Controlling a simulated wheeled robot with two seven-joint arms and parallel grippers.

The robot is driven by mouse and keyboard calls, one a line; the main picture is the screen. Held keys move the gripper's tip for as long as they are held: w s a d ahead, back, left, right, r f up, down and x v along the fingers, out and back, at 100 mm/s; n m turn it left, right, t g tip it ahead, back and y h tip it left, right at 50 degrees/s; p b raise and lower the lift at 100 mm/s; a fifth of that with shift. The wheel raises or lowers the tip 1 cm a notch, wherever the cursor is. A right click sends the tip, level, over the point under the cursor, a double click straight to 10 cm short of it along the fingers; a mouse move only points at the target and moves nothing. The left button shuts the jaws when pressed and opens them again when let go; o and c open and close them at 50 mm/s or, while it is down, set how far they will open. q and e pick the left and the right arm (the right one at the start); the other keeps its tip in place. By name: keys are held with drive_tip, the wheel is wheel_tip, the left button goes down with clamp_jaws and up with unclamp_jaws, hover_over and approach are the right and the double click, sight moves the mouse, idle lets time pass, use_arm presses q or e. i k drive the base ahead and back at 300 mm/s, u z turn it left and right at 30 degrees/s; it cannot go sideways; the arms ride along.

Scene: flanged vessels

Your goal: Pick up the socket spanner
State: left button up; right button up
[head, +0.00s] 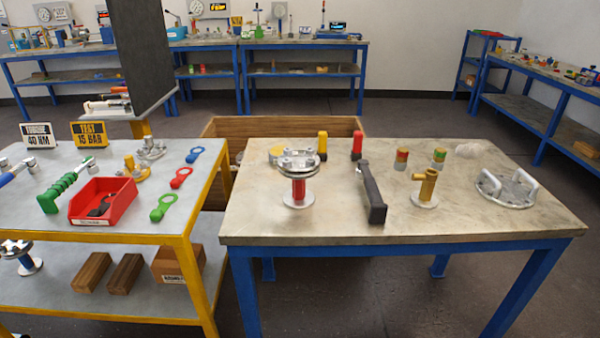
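Several long tools are in the head view, and I cannot tell for certain which is the socket spanner. A blue-handled tool (10,177) with a silver head lies at the left edge of the yellow-framed table, partly cut off. A green-handled tool (62,190) with a silver end lies to its right, beside a red bin. A dark bar-shaped tool (374,196) with a thinner grey end lies on the blue-framed table. Neither of my grippers is in view, and nothing shows either of them touching a tool.
The red bin (87,218) and green, red and blue ring tags share the yellow-framed table (150,222). A flanged vessel (298,180), a brass fitting (425,187) and a handled flange (505,188) stand on the blue-framed table (330,222). A wooden crate (285,127) is behind.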

sight(378, 215)
drive_tip(key=u, duration=3.65)
drive_tip(key=k, duration=1.75)
drive_tip(key=z, duration=0.65)
